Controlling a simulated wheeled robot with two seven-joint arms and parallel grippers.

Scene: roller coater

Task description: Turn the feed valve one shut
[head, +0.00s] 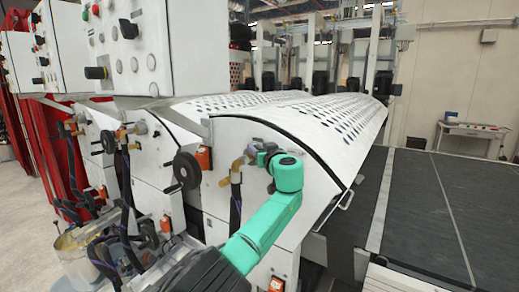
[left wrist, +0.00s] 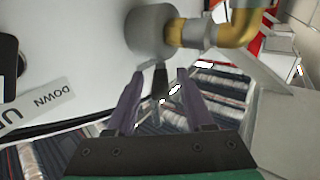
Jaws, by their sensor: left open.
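The feed valve shows in the left wrist view as a grey round body (left wrist: 150,30) joined to a brass elbow pipe (left wrist: 222,33). A short dark lever (left wrist: 160,82) points down from the body in that view. My left gripper (left wrist: 160,74) is open, with one finger on each side of the lever and visible gaps between. In the head view my left gripper (head: 256,150) is at the white machine's side, beside the brass elbow (head: 237,164); the wrist hides most of the valve. No label on the valve is readable. My right gripper is not in view.
A black handwheel (head: 187,169) and an orange switch box (head: 204,158) are left of the elbow. Dark hoses (head: 235,205) hang below it. A metal bucket (head: 80,245) stands at lower left. A panel marked "DOWN" (left wrist: 50,100) lies left in the wrist view.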

